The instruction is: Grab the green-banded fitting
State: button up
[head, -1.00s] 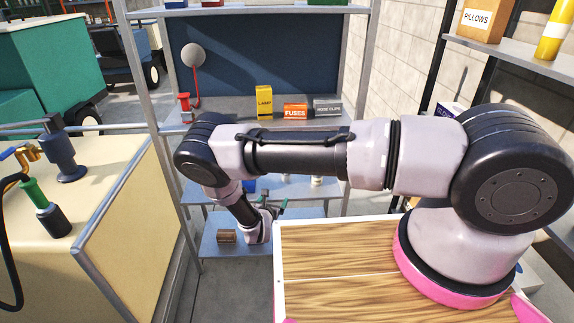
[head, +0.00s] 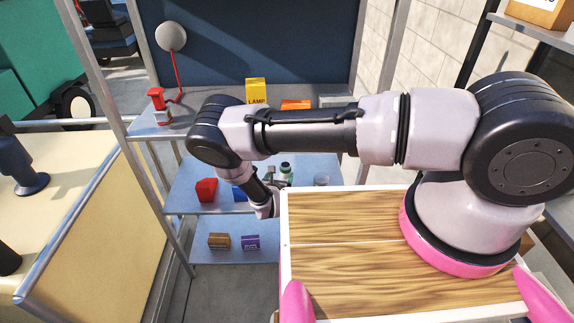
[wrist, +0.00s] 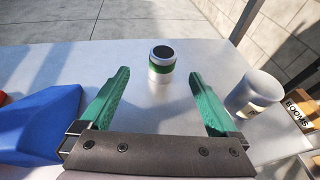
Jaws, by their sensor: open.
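The green-banded fitting (wrist: 161,64) is a short silver cylinder with a dark top and a green band below it. It stands upright on a grey shelf (wrist: 60,68). In the wrist view my gripper (wrist: 158,76) is open, with its two green fingers apart and nothing held. The fitting shows just beyond the fingertips, about midway between them, with no contact visible. In the head view the fitting (head: 286,167) shows small on the middle shelf, and my gripper (head: 277,179) is beside it, partly hidden by my arm.
A blue object (wrist: 42,122) lies left of the fingers, and a white cylinder (wrist: 254,92) stands close to the right finger. A red object (head: 206,190) is farther left on the shelf. Rack posts and upper shelf (head: 215,104) frame the space. Shelf behind the fitting is clear.

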aim_at(285, 167)
jog(key=x, duration=0.5)
jog(key=shift+d+x, duration=0.15)
jog(key=shift+x, duration=1.2)
jog(key=shift+d+x, duration=0.15)
jog(key=shift+x, duration=1.25)
jog(key=shift+c, duration=0.3)
jog(key=shift+r, duration=0.1)
grip_shut()
